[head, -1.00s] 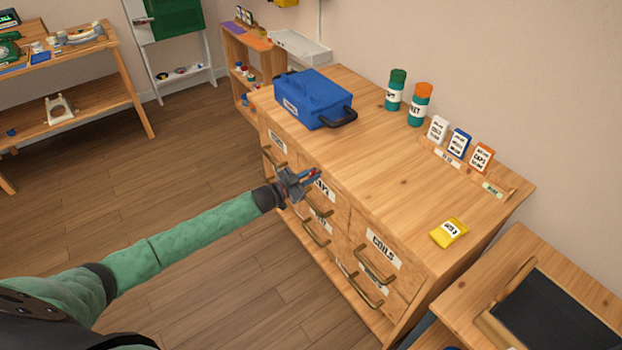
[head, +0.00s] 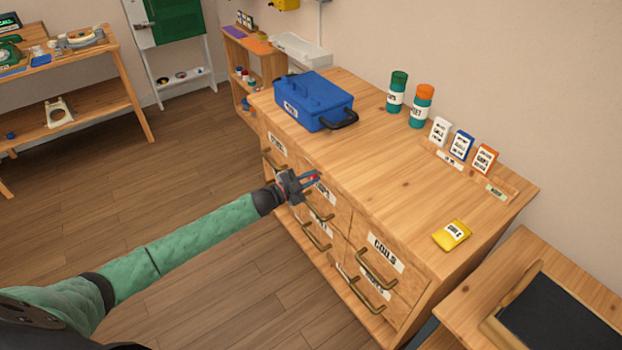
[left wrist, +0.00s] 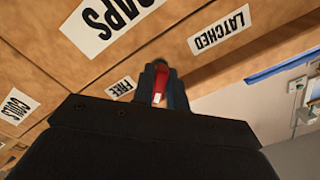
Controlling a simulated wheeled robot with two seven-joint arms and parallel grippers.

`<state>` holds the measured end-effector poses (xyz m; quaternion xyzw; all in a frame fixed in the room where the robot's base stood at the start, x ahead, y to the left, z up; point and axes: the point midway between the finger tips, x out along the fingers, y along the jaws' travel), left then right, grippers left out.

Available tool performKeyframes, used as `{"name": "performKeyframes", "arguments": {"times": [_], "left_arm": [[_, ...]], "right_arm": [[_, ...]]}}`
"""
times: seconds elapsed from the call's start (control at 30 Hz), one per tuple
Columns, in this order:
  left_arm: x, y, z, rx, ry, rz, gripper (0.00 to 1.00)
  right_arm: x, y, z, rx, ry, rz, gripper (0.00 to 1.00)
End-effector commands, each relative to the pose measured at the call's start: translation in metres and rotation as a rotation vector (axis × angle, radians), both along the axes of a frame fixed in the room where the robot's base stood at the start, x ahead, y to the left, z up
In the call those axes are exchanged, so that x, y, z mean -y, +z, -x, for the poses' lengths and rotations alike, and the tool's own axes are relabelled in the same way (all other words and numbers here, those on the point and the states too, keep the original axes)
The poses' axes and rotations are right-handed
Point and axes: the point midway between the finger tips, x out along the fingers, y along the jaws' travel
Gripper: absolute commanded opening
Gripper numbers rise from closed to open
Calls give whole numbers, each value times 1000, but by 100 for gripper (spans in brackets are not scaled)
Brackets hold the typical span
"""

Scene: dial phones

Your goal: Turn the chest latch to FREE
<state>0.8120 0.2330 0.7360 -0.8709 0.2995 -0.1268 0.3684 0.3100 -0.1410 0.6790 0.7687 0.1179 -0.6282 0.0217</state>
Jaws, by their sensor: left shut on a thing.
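The chest latch shows as a small red lever (left wrist: 158,98) between the fingers of my left gripper (left wrist: 161,82) in the left wrist view. That gripper is shut on the lever, at the front of the wooden chest (head: 400,180), as the head view (head: 314,178) also shows. In the left wrist view, an upside-down FREE label (left wrist: 121,88) is left of the lever and a LATCHED label (left wrist: 219,32) is to its upper right. The fingers hide the lever's pivot, so its exact angle is unclear. My right gripper is not in view.
The chest has several labelled drawers with brass handles (head: 378,272). On its top stand a blue toolbox (head: 315,100), two green canisters (head: 396,92), small boxes (head: 461,144) and a yellow packet (head: 452,235). Open floor (head: 180,165) lies to the left.

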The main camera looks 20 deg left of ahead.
Motion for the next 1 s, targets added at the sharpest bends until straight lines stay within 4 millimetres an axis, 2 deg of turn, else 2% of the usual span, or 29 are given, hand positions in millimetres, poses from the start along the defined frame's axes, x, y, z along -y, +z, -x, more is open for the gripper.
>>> {"name": "performKeyframes", "arguments": {"times": [0.3,0.33,0.4,0.77,1.0], "left_arm": [[0,-1,0,-1,0,-1,0],[0,-1,0,-1,0,-1,18],[0,-1,0,-1,0,-1,32],[-2,-1,3,-1,0,-1,33],[-21,-4,27,-2,0,-2,33]], "right_arm": [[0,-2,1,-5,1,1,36],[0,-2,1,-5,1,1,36],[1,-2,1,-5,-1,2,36],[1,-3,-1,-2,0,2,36],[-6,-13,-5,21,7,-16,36]]}}
